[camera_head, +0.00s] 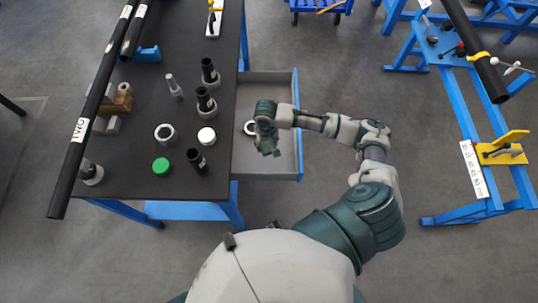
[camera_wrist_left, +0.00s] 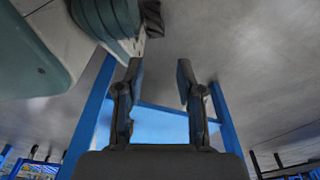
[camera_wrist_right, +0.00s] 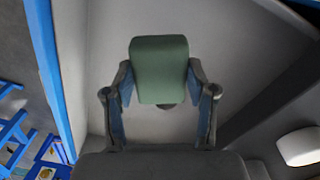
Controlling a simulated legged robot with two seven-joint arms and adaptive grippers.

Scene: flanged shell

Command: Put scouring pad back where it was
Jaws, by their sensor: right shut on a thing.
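The scouring pad (camera_wrist_right: 159,69) is a green rounded block. In the right wrist view it is held between the two fingers of my right gripper (camera_wrist_right: 160,95), which is shut on it. In the head view my right gripper (camera_head: 267,143) points down over the open grey drawer (camera_head: 284,89) at the table's right side. The drawer floor shows behind the pad in the right wrist view; I cannot tell the height between them. My left gripper (camera_wrist_left: 160,75) is open and empty in its wrist view, and it is outside the head view.
The black tabletop (camera_head: 140,135) carries dark fittings, a white ring (camera_head: 165,133), a green disc (camera_head: 161,166) and long black tubes (camera_head: 95,110). A blue frame (camera_head: 466,110) stands at the right, with open floor between.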

